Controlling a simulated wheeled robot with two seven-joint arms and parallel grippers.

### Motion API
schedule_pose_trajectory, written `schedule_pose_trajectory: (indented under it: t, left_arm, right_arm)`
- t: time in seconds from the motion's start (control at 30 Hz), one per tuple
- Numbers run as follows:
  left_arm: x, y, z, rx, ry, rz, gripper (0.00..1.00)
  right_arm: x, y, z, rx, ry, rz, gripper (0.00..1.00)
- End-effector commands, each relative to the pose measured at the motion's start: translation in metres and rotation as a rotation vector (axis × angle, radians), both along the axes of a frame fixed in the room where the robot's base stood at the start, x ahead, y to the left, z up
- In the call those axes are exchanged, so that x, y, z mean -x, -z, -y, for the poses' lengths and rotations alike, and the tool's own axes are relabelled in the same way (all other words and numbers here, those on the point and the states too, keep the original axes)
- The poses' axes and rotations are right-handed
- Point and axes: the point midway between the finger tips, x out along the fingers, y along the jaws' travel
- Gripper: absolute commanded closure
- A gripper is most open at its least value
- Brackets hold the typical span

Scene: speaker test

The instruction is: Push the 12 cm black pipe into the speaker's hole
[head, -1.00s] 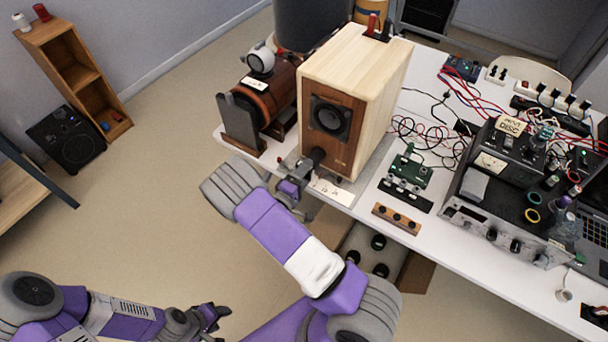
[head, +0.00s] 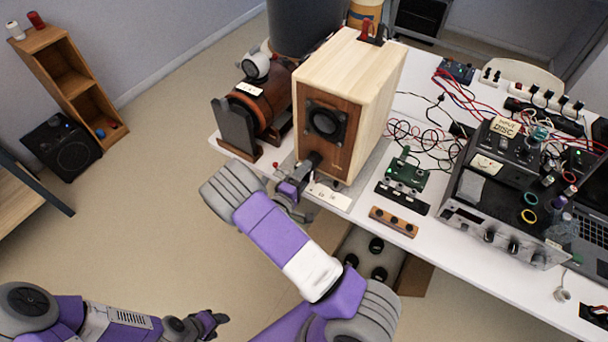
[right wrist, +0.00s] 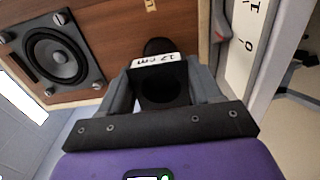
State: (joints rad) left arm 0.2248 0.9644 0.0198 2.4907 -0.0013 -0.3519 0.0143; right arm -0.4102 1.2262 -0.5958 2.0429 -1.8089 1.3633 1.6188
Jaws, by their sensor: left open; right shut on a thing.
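The speaker (head: 362,75) is a pale wooden box with a brown front and a black driver, standing on the table. My right gripper (head: 298,180) is shut on the black pipe (head: 314,158) in front of the speaker's lower front. In the right wrist view the pipe (right wrist: 158,46) carries a white "12 cm" label and sits between the grey fingers, its far end against or in the brown front (right wrist: 105,20). The hole is hidden behind the pipe, so I cannot tell how deep it is. My left gripper (head: 218,320) is open and empty, low over the floor.
A green circuit board (head: 407,174), cables and a black instrument (head: 510,205) fill the table to the right.

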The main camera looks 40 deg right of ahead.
Motion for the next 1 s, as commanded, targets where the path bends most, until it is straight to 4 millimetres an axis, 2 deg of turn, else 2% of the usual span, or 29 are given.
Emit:
schedule_pose_trajectory:
  t: [0.57,1.0]
  left_arm:
    - [0.0000,0.0024,0.0001,0.000,0.000,0.000,0.50]
    - [0.0000,0.0043,0.0000,0.000,0.000,0.000,0.50]
  right_arm:
    - [-0.0002,-0.0003,0.0002,0.001,0.000,0.000,0.73]
    - [-0.0039,0.0000,0.0092,0.000,0.001,0.001,0.73]
